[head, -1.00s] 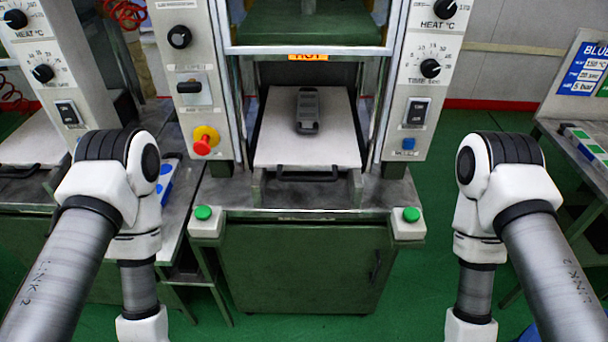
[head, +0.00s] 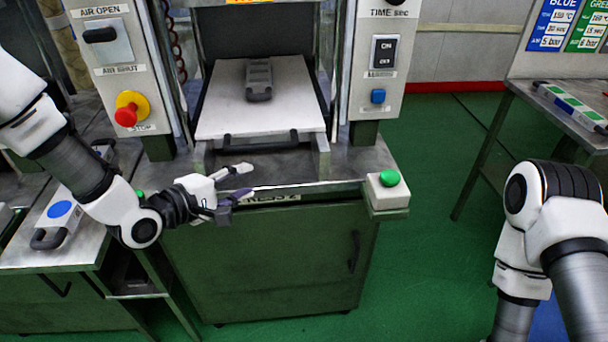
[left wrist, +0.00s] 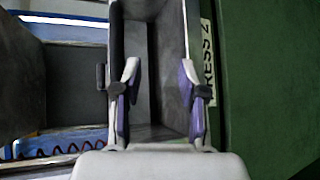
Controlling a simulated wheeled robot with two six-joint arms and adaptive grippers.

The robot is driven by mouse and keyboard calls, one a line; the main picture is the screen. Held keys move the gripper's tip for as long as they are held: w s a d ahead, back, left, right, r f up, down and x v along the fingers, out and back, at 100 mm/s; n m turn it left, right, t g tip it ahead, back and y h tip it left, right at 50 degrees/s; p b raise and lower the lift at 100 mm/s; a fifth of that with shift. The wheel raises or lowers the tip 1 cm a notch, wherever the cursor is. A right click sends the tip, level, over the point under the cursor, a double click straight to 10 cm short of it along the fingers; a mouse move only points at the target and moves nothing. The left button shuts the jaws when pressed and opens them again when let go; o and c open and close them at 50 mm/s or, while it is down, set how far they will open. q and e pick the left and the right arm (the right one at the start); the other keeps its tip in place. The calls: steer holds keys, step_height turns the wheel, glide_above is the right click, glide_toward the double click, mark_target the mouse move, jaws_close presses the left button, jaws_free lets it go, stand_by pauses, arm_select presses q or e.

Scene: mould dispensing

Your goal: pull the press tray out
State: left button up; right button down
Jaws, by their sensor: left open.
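The press tray (head: 225,115) is a pale flat plate inside the press opening, with a black bar handle (head: 262,141) along its front edge. A grey mould (head: 259,80) with a handle lies on the tray. My left gripper (head: 246,181) is in front of the press, below and left of the tray handle, with its fingers apart and nothing seen between them. The left wrist view also shows the open left gripper (left wrist: 160,75), its fingers over a dark recess at the press front. My right gripper is out of view.
Green buttons (head: 390,178) stand at both front corners of the press ledge. A red stop knob (head: 126,115) is on the left panel. A mould with a blue dot (head: 60,210) lies on the left table. Another mould (head: 572,103) lies on the right table. Green floor is clear between.

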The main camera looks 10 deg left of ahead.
mark_target(258, 149)
arm_select(q)
step_height(258, 149, up, 5)
steer(key=w+t, duration=0.1)
steer(key=t, duration=0.1)
steer(key=x, duration=0.2)
steer(key=b+x, duration=0.1)
steer(key=x, duration=0.4)
steer(key=shift+w+a+f, duration=0.15)
steer(key=shift+a+f, duration=0.1)
jaws_close()
